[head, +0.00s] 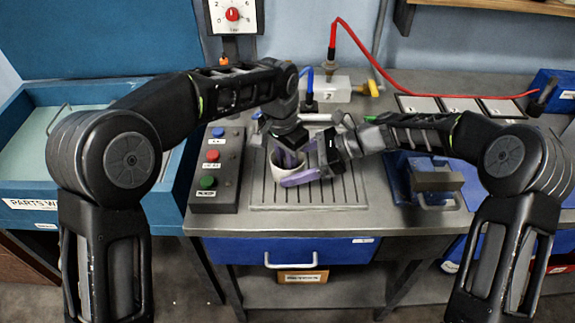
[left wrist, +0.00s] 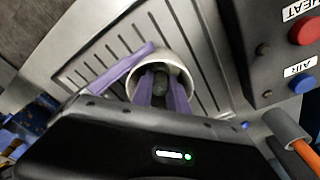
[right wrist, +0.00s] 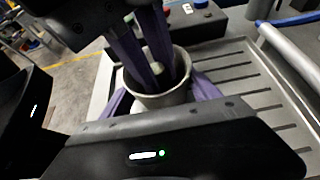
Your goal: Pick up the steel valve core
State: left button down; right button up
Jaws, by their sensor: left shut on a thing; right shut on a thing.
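A pale grey-white cup (head: 275,171) stands tilted over the grooved steel drain board. My right gripper (right wrist: 160,95) is shut on the cup, with one purple finger on each side of its outer wall. My left gripper (left wrist: 161,92) reaches down inside the cup from above. Its purple fingers are shut on a small grey metal piece, which looks like the steel valve core (left wrist: 161,82). The core also shows between the fingers in the right wrist view (right wrist: 156,68). Its lower part is hidden in the cup.
A control box (head: 215,178) with coloured buttons stands left of the drain board (head: 335,192). A blue vise-like fixture (head: 433,183) stands to the right. Behind are a white block (head: 325,88) and a red hose (head: 425,92). The board's front is clear.

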pick_arm(q)
jog(key=shift+r, duration=0.15)
notch_tip(320, 180, up, 10)
jog(key=shift+f, duration=0.1)
dwell(0.3)
dwell(0.3)
pick_arm(e)
jog(key=o, duration=1.1)
jog(key=shift+c, duration=0.2)
jog(key=shift+d, duration=0.1)
jog(key=v, duration=1.1)
jog(key=shift+d+r, duration=0.2)
jog(key=shift+d, duration=0.15)
